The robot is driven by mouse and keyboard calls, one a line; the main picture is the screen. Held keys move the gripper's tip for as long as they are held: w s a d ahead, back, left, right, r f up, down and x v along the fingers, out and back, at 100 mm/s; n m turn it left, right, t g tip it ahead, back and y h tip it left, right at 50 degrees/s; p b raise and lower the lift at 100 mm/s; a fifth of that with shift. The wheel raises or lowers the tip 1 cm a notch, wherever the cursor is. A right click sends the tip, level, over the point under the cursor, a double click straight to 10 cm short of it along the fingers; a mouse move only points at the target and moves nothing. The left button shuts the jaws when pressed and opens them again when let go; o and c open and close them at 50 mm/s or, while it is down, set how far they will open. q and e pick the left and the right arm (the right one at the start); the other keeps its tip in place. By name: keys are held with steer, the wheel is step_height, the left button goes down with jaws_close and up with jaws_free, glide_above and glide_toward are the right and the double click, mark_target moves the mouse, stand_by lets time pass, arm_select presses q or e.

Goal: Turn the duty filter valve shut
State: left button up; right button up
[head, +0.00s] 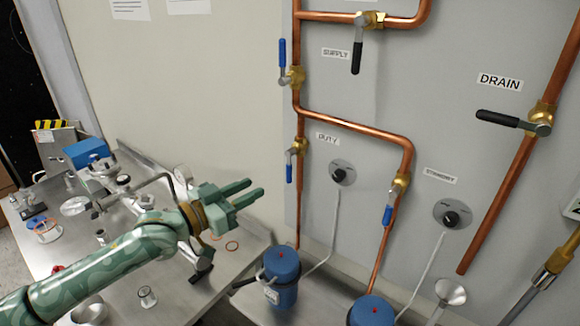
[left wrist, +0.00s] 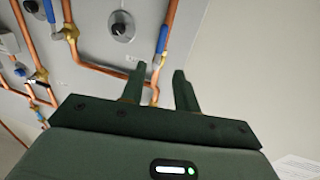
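The duty filter valve (head: 299,147) is a brass valve on a copper pipe beside the DUTY label (head: 328,138). Its blue lever (head: 289,169) hangs down along the pipe. The lever also shows in the left wrist view (left wrist: 163,38), beyond the fingers. My left gripper (head: 256,186) is open and empty, its two fingers pointing right toward the wall. In the head view it is left of and a little below the lever, apart from it. The gap between the fingers shows in the left wrist view (left wrist: 158,72). My right gripper is not in view.
Other levered valves stand near: an upper blue one (head: 283,60), a lower right blue one (head: 389,214), the black supply lever (head: 357,58) and drain lever (head: 497,119). A blue canister (head: 283,280) stands below. The steel bench (head: 150,215) holds several small items.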

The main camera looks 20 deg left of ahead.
mark_target(287, 171)
arm_select(q)
steer(key=x, duration=1.2)
steer(key=shift+w+b, duration=0.15)
steer(key=shift+b, duration=0.25)
jaws_close()
